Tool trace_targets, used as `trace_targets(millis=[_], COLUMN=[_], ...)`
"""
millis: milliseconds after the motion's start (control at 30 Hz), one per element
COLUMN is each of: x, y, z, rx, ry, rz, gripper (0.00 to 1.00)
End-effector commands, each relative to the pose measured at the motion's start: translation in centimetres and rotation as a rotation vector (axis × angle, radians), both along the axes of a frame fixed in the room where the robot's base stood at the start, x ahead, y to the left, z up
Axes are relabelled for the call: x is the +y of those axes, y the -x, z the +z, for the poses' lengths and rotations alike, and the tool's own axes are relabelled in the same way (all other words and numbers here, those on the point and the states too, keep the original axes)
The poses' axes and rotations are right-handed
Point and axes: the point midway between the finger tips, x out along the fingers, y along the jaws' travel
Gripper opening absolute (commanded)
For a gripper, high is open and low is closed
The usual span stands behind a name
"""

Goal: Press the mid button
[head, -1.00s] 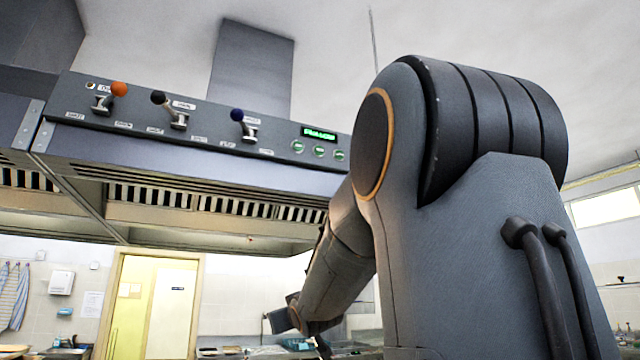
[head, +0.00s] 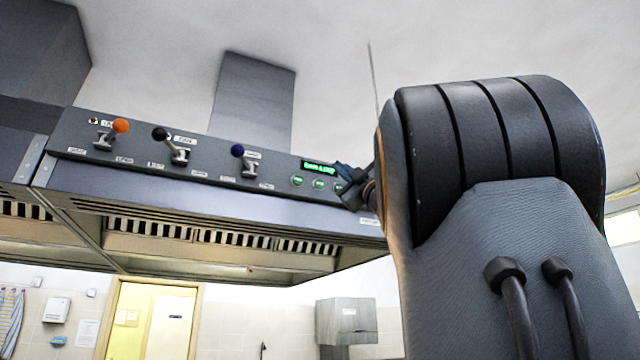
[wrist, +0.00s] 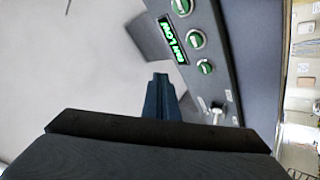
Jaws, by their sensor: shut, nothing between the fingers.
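Three round green buttons sit in a row on the dark control panel below a lit green display (head: 319,168). The mid button (head: 319,184) is between the left button (head: 297,180) and the right one, which my gripper partly covers. In the wrist view the mid button (wrist: 196,39) is the middle of the slanted row, beside the display (wrist: 172,40). My gripper (head: 340,175) is shut and empty, at the right end of the row. Its fingertips (wrist: 160,77) show below and left of the buttons in the wrist view, apart from the mid button in that picture.
The panel (head: 215,172) runs along the front of an extractor hood. Levers with orange (head: 121,125), black (head: 160,134) and blue (head: 237,150) knobs stick out left of the buttons. A grey duct (head: 252,98) rises behind. My arm hides the hood's right end.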

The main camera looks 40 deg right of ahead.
Motion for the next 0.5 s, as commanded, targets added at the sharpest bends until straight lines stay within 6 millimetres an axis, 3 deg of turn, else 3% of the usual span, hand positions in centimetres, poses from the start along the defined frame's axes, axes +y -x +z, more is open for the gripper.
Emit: trace_targets(millis=[500], x=[-0.11], y=[-0.51], z=[0.22], rx=[-0.002], ry=[0.006], rz=[0.0], gripper=[0.0])
